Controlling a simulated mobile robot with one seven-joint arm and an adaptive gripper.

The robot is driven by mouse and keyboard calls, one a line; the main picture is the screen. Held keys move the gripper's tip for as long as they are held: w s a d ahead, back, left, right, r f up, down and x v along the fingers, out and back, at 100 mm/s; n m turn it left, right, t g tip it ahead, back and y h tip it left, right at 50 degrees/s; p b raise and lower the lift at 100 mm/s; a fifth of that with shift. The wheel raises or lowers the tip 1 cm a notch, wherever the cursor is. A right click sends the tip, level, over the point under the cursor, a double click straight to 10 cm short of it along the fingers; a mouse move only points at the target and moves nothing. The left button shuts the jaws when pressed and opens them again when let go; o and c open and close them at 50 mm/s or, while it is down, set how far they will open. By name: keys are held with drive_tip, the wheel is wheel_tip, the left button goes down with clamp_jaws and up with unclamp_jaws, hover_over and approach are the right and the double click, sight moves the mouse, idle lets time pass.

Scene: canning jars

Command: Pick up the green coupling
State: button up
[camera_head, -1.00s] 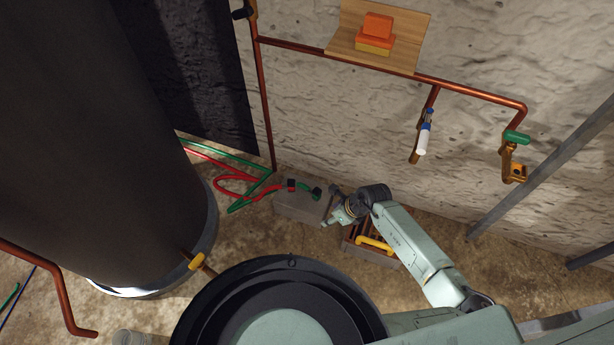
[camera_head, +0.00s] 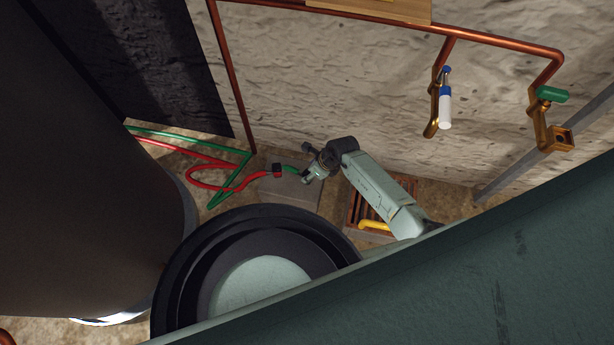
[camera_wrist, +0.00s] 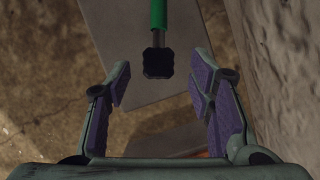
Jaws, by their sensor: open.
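The green coupling shows in the wrist view as a black knurled end (camera_wrist: 158,63) on a green hose (camera_wrist: 158,14). It lies over a grey block, just beyond my open gripper (camera_wrist: 161,84) and roughly centred between its two purple-padded fingers. Neither finger visibly touches it. In the head view my gripper (camera_head: 309,176) is above the right part of the grey block, at the end of the green hose (camera_head: 291,168). There the gripper hides the green coupling's end.
A red hose (camera_head: 236,184) with a black coupling (camera_head: 277,169) lies on the same grey block (camera_head: 267,188), left of my gripper. A crate (camera_head: 354,207) with a yellow-handled tool (camera_head: 375,225) stands to the right. The stone wall (camera_wrist: 290,60) is close on the right.

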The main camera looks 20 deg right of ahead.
drive_tip(key=x, duration=0.5)
drive_tip(key=shift+s+f+b, duration=0.15)
drive_tip(key=shift+f+b, duration=0.1)
drive_tip(key=shift+b, duration=0.15)
drive_tip(key=shift+c, duration=0.5)
clamp_jaws()
